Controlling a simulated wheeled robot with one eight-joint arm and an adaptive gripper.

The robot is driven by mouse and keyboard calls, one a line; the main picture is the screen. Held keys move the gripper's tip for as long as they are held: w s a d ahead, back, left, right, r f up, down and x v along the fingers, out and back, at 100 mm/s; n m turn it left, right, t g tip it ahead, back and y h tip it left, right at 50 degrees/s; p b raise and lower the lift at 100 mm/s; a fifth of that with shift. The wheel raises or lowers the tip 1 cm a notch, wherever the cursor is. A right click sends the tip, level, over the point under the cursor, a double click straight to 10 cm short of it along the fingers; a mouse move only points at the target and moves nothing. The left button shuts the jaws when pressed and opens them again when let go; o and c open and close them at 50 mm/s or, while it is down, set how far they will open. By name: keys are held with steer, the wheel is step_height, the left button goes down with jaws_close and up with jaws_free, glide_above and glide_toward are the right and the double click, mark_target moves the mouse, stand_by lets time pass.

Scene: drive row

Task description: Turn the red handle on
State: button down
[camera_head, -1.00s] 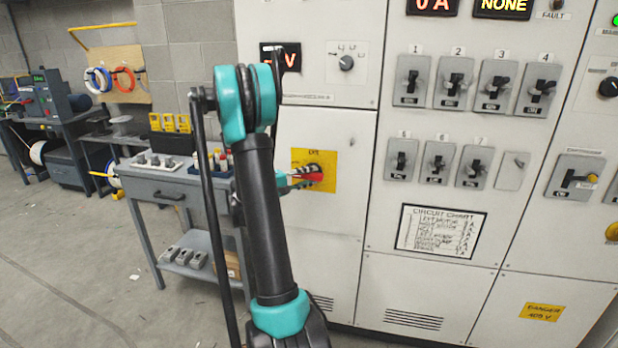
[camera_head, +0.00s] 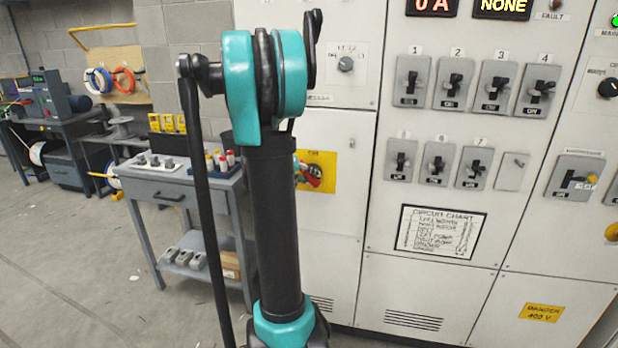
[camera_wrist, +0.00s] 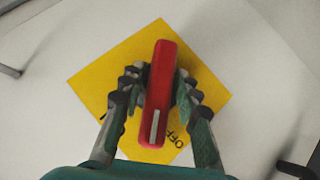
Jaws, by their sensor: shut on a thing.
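The red handle (camera_wrist: 160,85) is a long red bar with a pale stripe near its lower end. It sits on a square yellow plate (camera_wrist: 115,65) on the cabinet front, and the word OFF shows beside its lower end in the wrist view. My gripper (camera_wrist: 155,90) is shut on the handle, one finger on each side. In the head view the handle (camera_head: 312,174) and the yellow plate (camera_head: 322,165) show just right of my arm, which hides part of them.
The white cabinet (camera_head: 330,215) carries rows of numbered switches (camera_head: 452,90) to the right. A circuit chart (camera_head: 440,230) hangs below them. A grey cart (camera_head: 175,200) with small parts stands to the left of my arm. Open floor lies at the far left.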

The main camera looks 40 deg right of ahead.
steer(key=m+t+y, duration=0.2)
steer(key=shift+s+d+y, duration=0.15)
steer(key=shift+y, duration=0.15)
steer(key=shift+m+t+y, duration=0.6)
steer(key=shift+t+y, duration=0.2)
steer(key=shift+t, duration=0.2)
steer(key=c, duration=1.3)
jaws_free()
steer(key=v, duration=1.2)
steer(key=shift+s+d, duration=0.1)
steer(key=shift+s, duration=0.05)
